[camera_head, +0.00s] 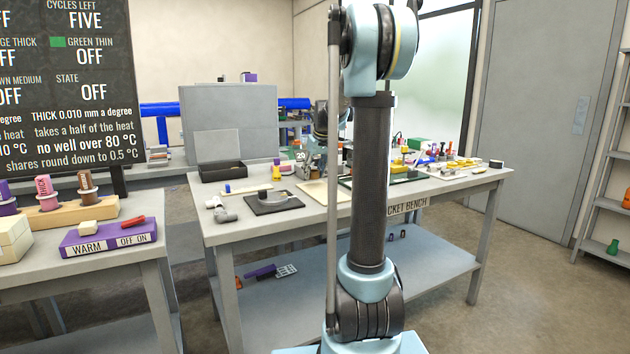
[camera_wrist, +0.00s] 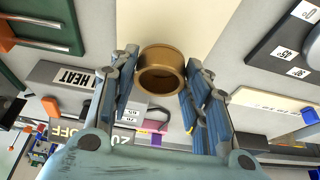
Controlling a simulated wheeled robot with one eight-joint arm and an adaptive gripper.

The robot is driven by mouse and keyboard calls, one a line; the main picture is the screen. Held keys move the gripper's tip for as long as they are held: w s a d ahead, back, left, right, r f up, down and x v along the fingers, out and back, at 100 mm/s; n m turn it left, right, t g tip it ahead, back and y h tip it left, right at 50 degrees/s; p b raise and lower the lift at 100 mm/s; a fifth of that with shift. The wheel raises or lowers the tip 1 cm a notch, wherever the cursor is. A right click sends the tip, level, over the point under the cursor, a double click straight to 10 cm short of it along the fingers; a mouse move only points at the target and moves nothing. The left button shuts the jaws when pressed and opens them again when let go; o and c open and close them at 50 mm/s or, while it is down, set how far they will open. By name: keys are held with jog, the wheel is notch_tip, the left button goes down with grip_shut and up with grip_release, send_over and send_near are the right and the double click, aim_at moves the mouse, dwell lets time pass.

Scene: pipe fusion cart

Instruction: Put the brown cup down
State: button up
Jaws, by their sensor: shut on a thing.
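The brown cup (camera_wrist: 160,58) shows in the wrist view as a short, round, brass-brown ring with a dark opening facing the camera. My gripper (camera_wrist: 160,78) has its blue-grey padded fingers on both sides of the cup and is shut on it. A cream board (camera_wrist: 185,20) lies behind the cup in that view. I cannot tell whether the cup touches the board. In the head view, the cup and the fingertips cannot be made out, since my own arm hides part of the bench.
In the wrist view, a grey box marked HEAT (camera_wrist: 75,78) is left of the cup and a dark plate with number labels (camera_wrist: 285,50) is at right. In the head view, the grey bench (camera_head: 240,235) holds a black tray (camera_head: 222,172) and a dark pad (camera_head: 272,207).

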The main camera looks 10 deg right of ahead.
aim_at(314, 177)
jog(key=shift+f, duration=1.45)
jog(key=o, duration=1.1)
jog(key=v, duration=1.2)
jog(key=shift+s, duration=0.1)
